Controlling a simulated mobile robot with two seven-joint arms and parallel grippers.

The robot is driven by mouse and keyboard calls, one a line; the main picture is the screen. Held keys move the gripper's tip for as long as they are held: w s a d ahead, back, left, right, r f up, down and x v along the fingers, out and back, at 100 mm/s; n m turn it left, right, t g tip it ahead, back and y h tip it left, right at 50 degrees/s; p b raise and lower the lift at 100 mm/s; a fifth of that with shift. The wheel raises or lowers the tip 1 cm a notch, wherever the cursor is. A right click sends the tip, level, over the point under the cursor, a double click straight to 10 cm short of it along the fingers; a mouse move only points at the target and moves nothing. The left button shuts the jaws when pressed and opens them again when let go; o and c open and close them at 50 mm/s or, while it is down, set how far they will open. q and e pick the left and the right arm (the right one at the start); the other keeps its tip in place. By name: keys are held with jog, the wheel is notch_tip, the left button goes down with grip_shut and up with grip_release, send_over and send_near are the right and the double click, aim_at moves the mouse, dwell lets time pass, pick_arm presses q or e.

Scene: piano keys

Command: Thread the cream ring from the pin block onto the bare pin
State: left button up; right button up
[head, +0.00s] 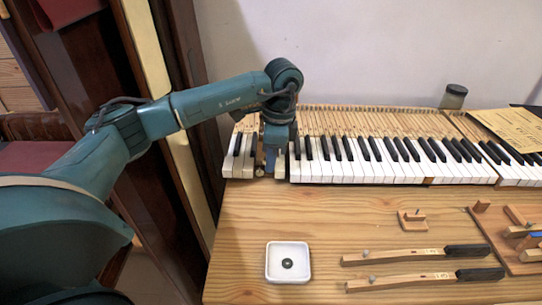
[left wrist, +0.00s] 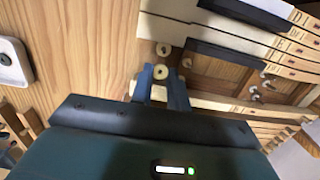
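My left gripper (head: 274,171) reaches down into the gap near the left end of the keyboard. In the left wrist view the cream ring (left wrist: 160,72) lies between the blue fingertips, which appear to touch it from both sides. Whether a pin passes through the ring between my fingers cannot be told. A small wooden block with an upright peg (head: 411,221), seemingly the pin block, stands on the table at the right; no ring shows on it. My right gripper is not in view.
White and black keys (head: 380,160) border the gap on both sides. A white tray (head: 271,277) holds a dark ring (head: 288,263). Two loose key sticks (head: 400,256) lie at the front right, near a wooden stand (head: 500,240).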

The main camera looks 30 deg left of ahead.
pick_arm(q)
jog(key=shift+f+b, duration=0.4)
jog(key=shift+f, duration=0.4)
dwell(0.4)
jog(key=shift+o, duration=1.2)
jog(key=shift+r, duration=0.2)
jog(key=shift+r+p, duration=1)
jog(key=o, duration=0.6)
jog(key=shift+c, duration=0.2)
